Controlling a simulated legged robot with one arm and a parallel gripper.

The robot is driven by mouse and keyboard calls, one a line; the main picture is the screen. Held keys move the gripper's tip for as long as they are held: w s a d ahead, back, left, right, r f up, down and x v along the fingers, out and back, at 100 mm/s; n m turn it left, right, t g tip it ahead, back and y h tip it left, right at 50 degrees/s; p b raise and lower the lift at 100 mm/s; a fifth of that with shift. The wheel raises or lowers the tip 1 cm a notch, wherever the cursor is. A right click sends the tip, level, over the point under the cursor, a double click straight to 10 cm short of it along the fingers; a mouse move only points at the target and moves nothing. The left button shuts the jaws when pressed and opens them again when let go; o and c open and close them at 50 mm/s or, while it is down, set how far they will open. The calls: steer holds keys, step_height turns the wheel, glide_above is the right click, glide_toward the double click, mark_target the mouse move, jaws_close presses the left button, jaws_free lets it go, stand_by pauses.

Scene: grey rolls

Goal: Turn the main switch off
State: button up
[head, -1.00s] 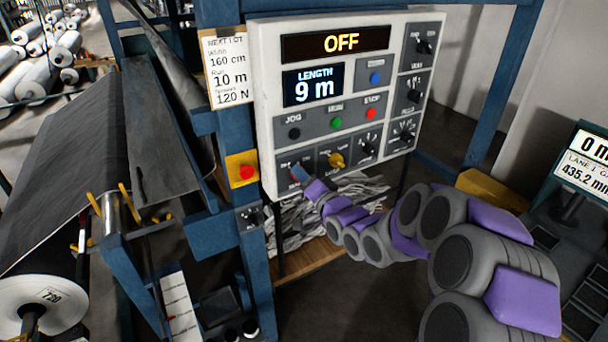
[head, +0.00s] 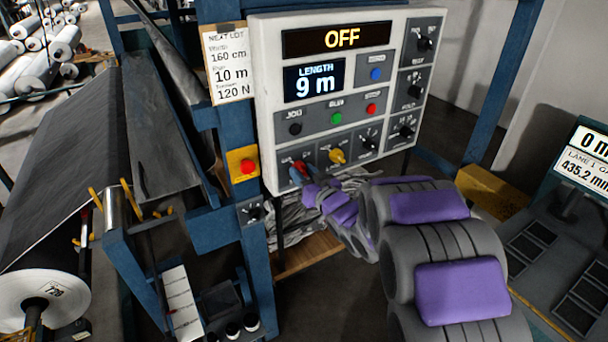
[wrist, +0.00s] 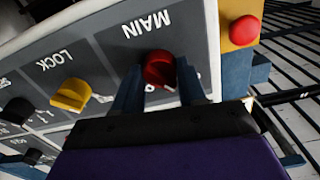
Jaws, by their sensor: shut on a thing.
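The main switch is a red knob (wrist: 159,69) under the label MAIN in the wrist view. It also shows at the panel's lower left in the head view (head: 300,166). My gripper (wrist: 160,88) has its two blue fingers on either side of the red knob and is shut on it. In the head view my gripper (head: 297,176) reaches the panel from below and partly covers the switch. The knob's pointer and its position marks are partly hidden.
A yellow LOCK knob (wrist: 71,94) sits beside the main switch. A red button on a yellow plate (head: 246,167) is left of the panel. Blue frame posts flank the panel.

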steer(key=shift+f+n, duration=0.35)
steer(key=shift+n, duration=0.25)
steer(key=o, duration=0.9)
steer(key=shift+w, duration=0.1)
steer(key=shift+c, duration=0.2)
steer(key=shift+o, duration=1)
steer(key=shift+a+r, duration=0.1)
steer(key=shift+r, duration=0.1)
